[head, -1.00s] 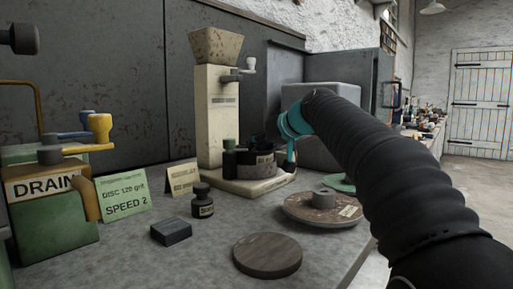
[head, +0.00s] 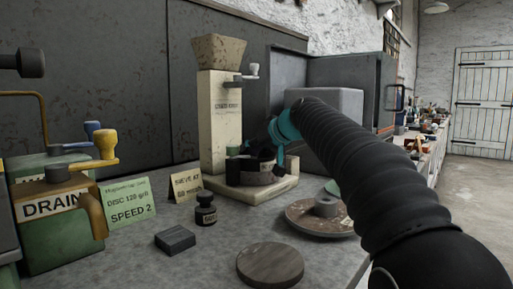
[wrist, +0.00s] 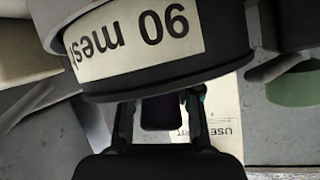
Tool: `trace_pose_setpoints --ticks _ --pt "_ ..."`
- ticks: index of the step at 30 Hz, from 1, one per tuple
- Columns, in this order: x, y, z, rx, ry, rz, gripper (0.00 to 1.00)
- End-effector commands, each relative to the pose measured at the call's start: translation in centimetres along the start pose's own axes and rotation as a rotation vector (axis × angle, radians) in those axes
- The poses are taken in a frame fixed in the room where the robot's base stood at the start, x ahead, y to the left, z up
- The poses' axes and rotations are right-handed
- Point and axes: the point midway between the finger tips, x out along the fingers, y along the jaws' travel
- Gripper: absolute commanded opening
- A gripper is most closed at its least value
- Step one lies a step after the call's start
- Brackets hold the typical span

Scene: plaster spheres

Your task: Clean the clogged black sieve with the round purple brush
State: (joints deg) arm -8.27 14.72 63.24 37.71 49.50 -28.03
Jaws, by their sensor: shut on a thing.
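The black sieve (wrist: 160,70) fills the top of the wrist view, with a white label reading "90 mes". In the head view, a dark round vessel (head: 258,179), which I take to be the sieve, sits on the cream mill's base. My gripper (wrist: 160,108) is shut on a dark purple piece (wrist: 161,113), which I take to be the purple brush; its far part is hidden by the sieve. In the head view my gripper (head: 272,152) is at the vessel, partly hidden by my arm. I cannot tell whether the brush touches the sieve's mesh.
The cream mill (head: 220,122) stands behind. A sieve card (head: 187,186), a green disc card (head: 128,203) and a small black bottle (head: 206,210) stand to the left. A grey block (head: 175,240), a round wooden disc (head: 270,265) and a rusty disc (head: 315,220) lie in front.

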Motion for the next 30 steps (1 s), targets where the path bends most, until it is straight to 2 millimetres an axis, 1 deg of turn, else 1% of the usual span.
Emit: trace_pose_setpoints --ticks 8,15,23,30 --pt "-0.2 0.1 0.2 0.000 0.001 0.001 0.00" --pt "-1.4 0.5 0.8 0.001 0.002 0.001 0.00" --pt "-2.0 0.7 1.1 0.001 0.001 0.001 0.00" --pt "-3.1 1.0 1.7 0.000 0.001 0.001 0.00"
